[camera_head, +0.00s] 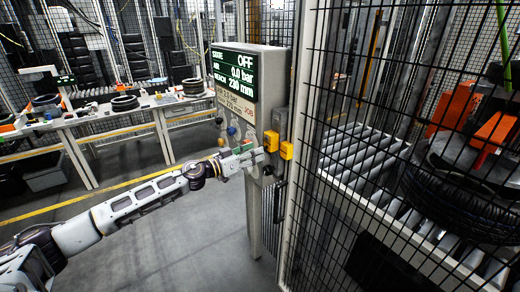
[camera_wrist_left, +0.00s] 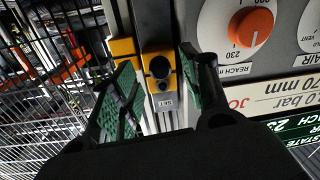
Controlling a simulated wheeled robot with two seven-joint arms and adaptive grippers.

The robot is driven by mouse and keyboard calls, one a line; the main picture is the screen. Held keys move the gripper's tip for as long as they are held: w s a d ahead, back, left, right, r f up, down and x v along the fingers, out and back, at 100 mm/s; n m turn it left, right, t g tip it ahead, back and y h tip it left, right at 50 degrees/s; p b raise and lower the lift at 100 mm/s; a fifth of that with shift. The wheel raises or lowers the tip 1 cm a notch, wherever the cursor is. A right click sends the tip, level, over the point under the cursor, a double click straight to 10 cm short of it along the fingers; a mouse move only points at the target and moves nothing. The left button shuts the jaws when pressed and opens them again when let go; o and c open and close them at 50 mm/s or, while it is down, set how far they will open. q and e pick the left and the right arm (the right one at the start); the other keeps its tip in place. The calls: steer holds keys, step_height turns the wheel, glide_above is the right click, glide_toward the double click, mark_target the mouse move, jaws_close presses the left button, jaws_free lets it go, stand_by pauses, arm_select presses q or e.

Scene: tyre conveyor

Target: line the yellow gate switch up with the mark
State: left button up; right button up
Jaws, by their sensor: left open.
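The yellow gate switch shows as two yellow blocks by the gate post. In the head view one block (camera_head: 271,141) is on the side of the control cabinet and the other (camera_head: 287,150) is on the gate frame. In the left wrist view, one block (camera_wrist_left: 158,66) with a dark round hole and a small label lies between my fingers; the other (camera_wrist_left: 122,47) is partly behind a finger. My left gripper (camera_head: 263,155) is open around the nearer block, its green-padded fingers (camera_wrist_left: 158,62) apart. Contact cannot be told. I cannot make out the mark. My right gripper is out of view.
The grey control cabinet (camera_head: 235,110) has a display reading OFF, 0.0 bar and 230 mm. An orange reach knob (camera_wrist_left: 250,27) is close beside my gripper. A mesh fence (camera_head: 340,120) encloses a roller conveyor (camera_head: 360,165) and tyre (camera_head: 465,205). A bench (camera_head: 120,120) stands at left.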

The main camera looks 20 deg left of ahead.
mark_target(267, 143)
arm_select(q)
steer(key=shift+p+x, duration=0.4)
steer(key=shift+x, duration=1.35)
jaws_close()
